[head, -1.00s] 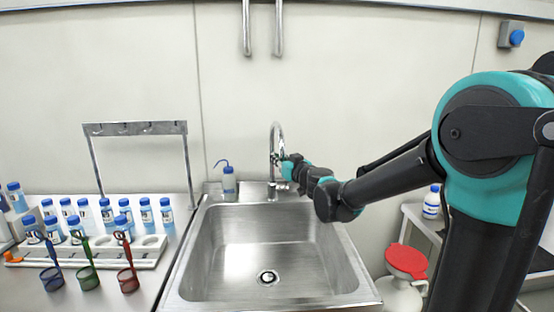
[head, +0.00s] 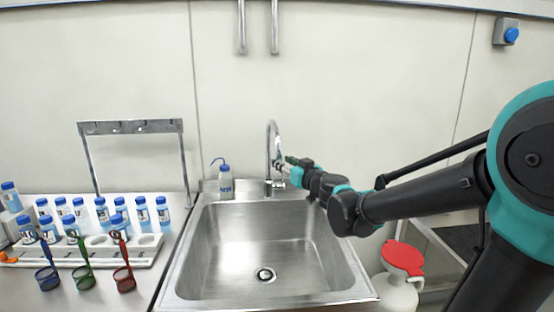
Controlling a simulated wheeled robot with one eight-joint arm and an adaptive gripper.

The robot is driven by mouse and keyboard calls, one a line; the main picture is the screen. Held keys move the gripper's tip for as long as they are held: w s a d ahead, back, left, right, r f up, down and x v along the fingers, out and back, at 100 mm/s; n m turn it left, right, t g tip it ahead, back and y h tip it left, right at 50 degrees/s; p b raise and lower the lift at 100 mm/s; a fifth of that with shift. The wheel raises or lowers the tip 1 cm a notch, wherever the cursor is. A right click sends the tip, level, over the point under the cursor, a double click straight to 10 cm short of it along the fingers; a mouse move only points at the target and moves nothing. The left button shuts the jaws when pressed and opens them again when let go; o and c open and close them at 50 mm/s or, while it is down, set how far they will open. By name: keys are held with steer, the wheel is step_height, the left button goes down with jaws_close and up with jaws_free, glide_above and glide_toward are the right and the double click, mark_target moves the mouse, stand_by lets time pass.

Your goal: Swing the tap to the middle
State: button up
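The tap (head: 269,150) is a tall chrome gooseneck at the back edge of the steel sink (head: 205,250). Its arch rises against the pale wall, and the spout end is close to my gripper. My gripper (head: 284,165) is at the right side of the tap's neck, at the end of my arm reaching in from the right. It is small here and partly hidden by its own wrist. Whether it touches the tap, and whether its fingers are open or shut, I cannot tell.
A wash bottle (head: 226,183) stands left of the tap. A rack (head: 140,252) of blue-capped bottles and several coloured holders fill the left counter. A steel hanging frame (head: 130,127) stands behind. A white container with a red lid (head: 403,258) is right of the sink. The basin is empty.

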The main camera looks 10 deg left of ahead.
steer(key=shift+v, duration=2.4)
